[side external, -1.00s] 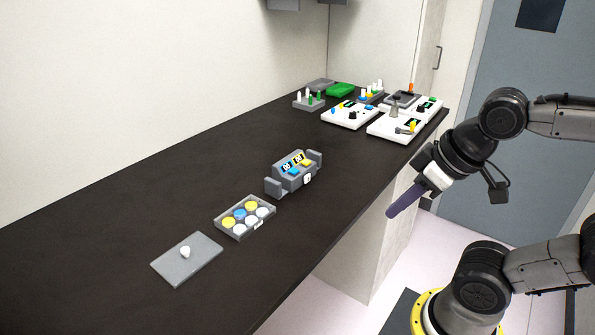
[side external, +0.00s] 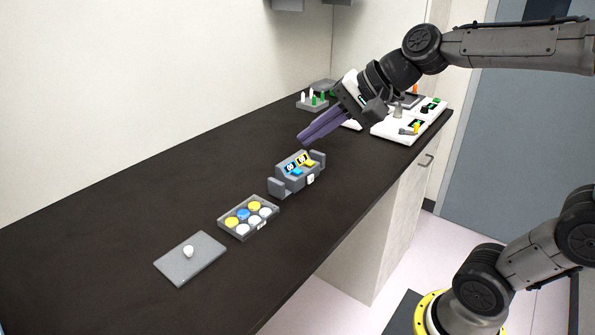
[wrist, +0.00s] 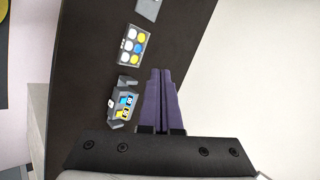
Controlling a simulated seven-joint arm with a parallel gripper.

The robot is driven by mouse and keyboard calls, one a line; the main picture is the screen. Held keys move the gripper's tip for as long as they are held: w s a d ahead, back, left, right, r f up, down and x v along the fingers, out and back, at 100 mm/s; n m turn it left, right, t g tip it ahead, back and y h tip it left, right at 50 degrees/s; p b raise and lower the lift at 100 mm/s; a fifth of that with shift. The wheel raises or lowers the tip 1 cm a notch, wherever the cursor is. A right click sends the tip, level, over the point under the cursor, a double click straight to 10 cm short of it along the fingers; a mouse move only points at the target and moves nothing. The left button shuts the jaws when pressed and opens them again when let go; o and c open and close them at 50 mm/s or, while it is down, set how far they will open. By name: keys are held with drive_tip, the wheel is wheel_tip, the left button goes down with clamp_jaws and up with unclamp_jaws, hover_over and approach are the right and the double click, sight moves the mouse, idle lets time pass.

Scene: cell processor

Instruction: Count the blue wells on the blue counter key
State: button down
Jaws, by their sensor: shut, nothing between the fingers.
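The grey counter (side external: 283,186) stands mid-bench with a blue key (side external: 296,172), a yellow key (side external: 309,163) and a small display above each, both seeming to read 00. The counter also shows in the wrist view (wrist: 124,85). The well plate (side external: 236,235) lies in front of it, with one blue well (side external: 243,214), two yellow wells and several white ones. It also shows in the wrist view (wrist: 120,57). My gripper (side external: 304,139) has long purple fingers, shut and empty, above and behind the counter, apart from the keys. The fingers show in the wrist view (wrist: 161,72), beside the counter.
A grey lid (side external: 184,266) with a white knob lies in front of the plate. White devices (side external: 395,128) and a rack of tubes (side external: 311,105) stand at the bench's far end. The dark bench is clear left of the counter.

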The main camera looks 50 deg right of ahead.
drive_tip(key=w+d+m, duration=0.4)
drive_tip(key=w, duration=0.3)
drive_tip(key=m+h, duration=0.1)
drive_tip(key=m, duration=0.6)
hover_over(297, 171)
drive_tip(key=s, duration=0.1)
wheel_tip(297, 171, down, 10)
drive_tip(key=shift+d+f, duration=0.1)
drive_tip(key=shift+d, duration=0.35)
drive_tip(key=shift+f, duration=0.1)
drive_tip(key=shift+f, duration=4.3)
drive_tip(key=shift+f, duration=0.1)
drive_tip(key=shift+f, duration=0.3)
